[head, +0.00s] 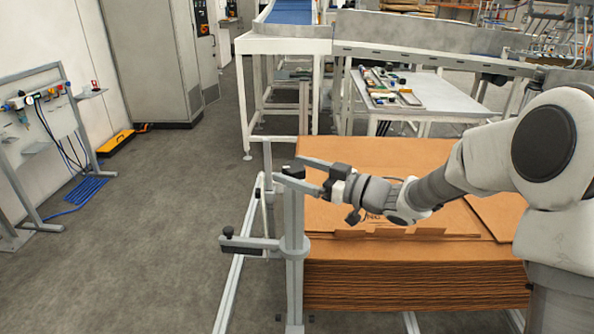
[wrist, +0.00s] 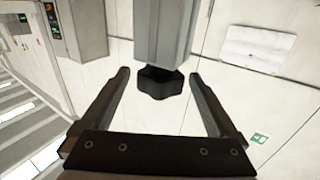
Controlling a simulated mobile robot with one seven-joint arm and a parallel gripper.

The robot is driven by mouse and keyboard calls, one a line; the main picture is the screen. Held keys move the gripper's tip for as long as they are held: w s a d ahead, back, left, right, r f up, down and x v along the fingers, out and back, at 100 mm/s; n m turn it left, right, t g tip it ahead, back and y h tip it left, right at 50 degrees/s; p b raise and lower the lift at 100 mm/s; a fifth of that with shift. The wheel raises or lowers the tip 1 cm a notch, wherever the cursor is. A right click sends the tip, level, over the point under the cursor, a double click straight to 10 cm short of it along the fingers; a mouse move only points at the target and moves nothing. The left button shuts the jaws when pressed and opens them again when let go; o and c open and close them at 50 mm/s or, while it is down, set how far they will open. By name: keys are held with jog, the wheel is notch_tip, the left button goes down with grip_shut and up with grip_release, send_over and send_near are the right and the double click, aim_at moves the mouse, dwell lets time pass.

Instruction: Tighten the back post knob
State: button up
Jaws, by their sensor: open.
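A dark knob (head: 290,169) sits on top of the upright grey post (head: 293,235) beside the cardboard stack. My gripper (head: 288,171) reaches in from the right at the height of this knob, with one finger on each side of it. In the wrist view, the black lobed knob (wrist: 160,83) shows at the end of the grey post (wrist: 163,30), between the open fingertips (wrist: 159,76). Gaps show on both sides, so the fingers are around the knob but apart from it. A second dark knob (head: 228,232) sits at the end of a lower side arm (head: 252,244).
The brown cardboard stack (head: 410,285) stands right of the post, under my arm. Grey rails (head: 238,280) run along its left side. A white table (head: 430,95) and a conveyor (head: 290,45) stand behind.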

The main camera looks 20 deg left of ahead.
jog(key=c, duration=1.4)
